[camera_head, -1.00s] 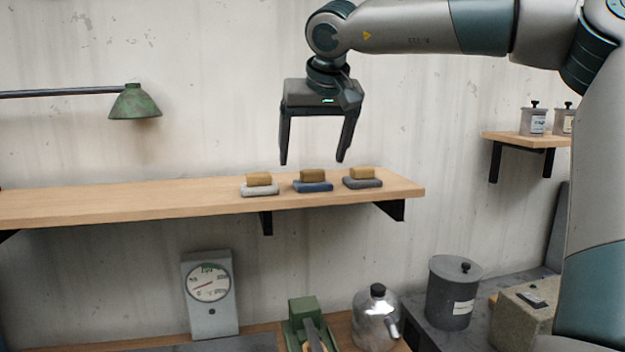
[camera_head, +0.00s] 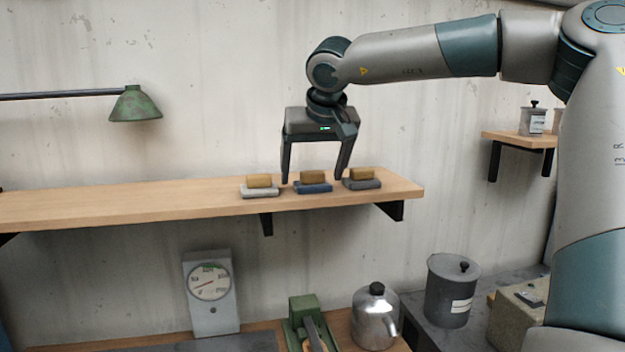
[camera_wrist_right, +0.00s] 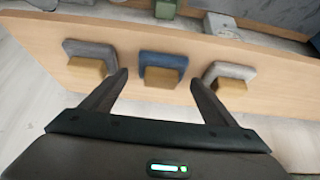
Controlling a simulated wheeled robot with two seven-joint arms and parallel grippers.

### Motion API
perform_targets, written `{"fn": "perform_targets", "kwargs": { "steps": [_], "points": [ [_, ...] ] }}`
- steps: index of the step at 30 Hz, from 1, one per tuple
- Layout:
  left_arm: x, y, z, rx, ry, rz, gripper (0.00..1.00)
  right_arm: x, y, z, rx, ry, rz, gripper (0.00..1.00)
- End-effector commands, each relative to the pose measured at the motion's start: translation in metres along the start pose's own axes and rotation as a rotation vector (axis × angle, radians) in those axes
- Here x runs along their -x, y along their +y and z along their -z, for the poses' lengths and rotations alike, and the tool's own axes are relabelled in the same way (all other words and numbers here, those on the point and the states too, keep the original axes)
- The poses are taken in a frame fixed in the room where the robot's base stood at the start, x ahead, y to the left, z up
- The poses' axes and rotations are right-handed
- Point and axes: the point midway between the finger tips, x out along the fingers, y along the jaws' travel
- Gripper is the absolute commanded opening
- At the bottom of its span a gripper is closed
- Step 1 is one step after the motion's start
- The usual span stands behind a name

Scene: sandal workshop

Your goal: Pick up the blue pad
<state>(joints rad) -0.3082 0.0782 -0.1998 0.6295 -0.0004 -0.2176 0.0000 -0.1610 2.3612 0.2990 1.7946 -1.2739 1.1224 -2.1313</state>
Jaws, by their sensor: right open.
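The blue pad (camera_head: 313,188) lies on the wooden shelf (camera_head: 120,197), between a light grey pad (camera_head: 258,191) and a dark grey pad (camera_head: 363,184). Each pad has a tan block on it. My right gripper (camera_head: 312,181) is open and points down, its two fingers on either side of the blue pad in the head view. In the right wrist view the blue pad (camera_wrist_right: 164,60) shows beyond and between the open fingertips, with its tan block (camera_wrist_right: 161,77) nearer the gripper. Nothing is between the fingers. My left gripper is not in view.
A green lamp (camera_head: 134,104) hangs at the left above the shelf. The neighbouring pads are close to the fingers. Below stand a dial gauge (camera_head: 211,290), a metal kettle (camera_head: 375,317) and a dark canister (camera_head: 451,290). The shelf's left part is bare.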

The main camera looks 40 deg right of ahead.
Motion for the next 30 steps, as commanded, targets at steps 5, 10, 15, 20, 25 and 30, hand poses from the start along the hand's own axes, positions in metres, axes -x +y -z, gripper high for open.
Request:
{"fn": "perform_targets", "kwargs": {
  "steps": [5,10,15,20,25,30],
  "points": [
    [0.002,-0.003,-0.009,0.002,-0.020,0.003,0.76,-0.009,0.000,0.000,0.001,0.000,-0.001,0.80],
    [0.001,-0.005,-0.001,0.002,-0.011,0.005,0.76,-0.009,0.000,0.000,0.001,0.000,0.000,0.80],
    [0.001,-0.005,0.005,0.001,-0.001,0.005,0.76,-0.008,0.000,0.000,0.001,0.000,0.000,0.80],
    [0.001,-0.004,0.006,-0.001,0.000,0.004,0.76,-0.008,0.000,0.000,0.001,0.000,0.000,0.64],
    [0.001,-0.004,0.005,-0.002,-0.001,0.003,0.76,-0.008,0.000,0.000,0.001,0.000,0.000,0.36],
    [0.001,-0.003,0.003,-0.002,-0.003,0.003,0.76,-0.008,0.000,0.000,0.001,0.001,0.000,0.36]
  ]
}}
